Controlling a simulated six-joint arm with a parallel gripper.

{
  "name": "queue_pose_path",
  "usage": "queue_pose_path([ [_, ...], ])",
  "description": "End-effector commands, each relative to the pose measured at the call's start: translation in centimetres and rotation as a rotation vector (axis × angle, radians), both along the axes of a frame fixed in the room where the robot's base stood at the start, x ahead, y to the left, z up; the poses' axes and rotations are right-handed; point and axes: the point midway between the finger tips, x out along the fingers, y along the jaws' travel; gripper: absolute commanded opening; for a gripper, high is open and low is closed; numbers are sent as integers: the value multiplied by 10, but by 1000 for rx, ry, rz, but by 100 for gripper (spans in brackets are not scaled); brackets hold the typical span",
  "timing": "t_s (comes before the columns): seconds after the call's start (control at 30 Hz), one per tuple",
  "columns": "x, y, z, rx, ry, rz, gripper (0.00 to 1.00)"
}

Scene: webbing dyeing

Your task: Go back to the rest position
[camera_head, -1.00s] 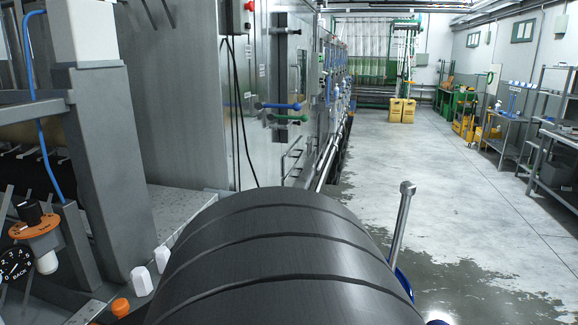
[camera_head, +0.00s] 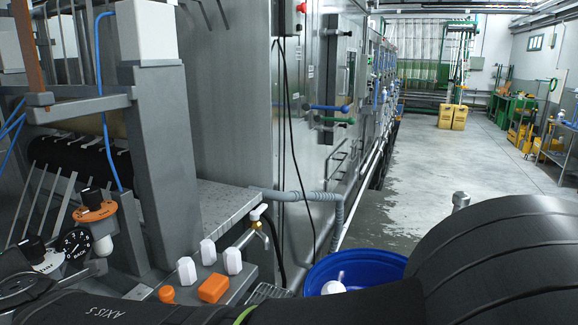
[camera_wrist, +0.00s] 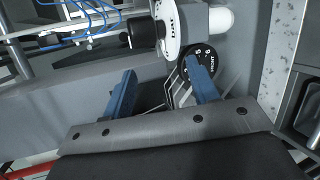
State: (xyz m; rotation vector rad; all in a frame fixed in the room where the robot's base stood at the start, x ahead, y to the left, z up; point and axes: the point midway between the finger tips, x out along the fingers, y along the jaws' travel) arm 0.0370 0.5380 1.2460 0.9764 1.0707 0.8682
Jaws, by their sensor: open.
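My gripper (camera_wrist: 160,72) shows in the wrist view with its two blue fingers spread apart and nothing between them. Beyond the fingertips are a white round dial with a black knob (camera_wrist: 143,32) and a dark gauge (camera_wrist: 203,58). I cannot tell whether a finger touches them. In the head view, black links of my arm fill the lower right and bottom edge, and the gripper itself does not show.
At left in the head view stands a machine frame (camera_head: 160,150) with an orange-collared regulator (camera_head: 96,212) and a gauge (camera_head: 76,244). White buttons (camera_head: 209,252), an orange button (camera_head: 213,288), a tap (camera_head: 258,228) and a blue barrel (camera_head: 385,267) are close by. Open floor (camera_head: 440,180) lies beyond.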

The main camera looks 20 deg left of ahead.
Motion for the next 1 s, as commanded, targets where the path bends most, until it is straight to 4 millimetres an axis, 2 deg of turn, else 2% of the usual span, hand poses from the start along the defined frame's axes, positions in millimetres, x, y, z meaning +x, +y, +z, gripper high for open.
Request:
queue_pose_path([
  [0.2,7,-3,1,35,125,11,54],
  [0.5,8,-3,2,45,162,16,54],
  [0.77,7,-3,1,41,147,14,54],
  [1.0,-2,1,-1,-2,-2,3,54],
])
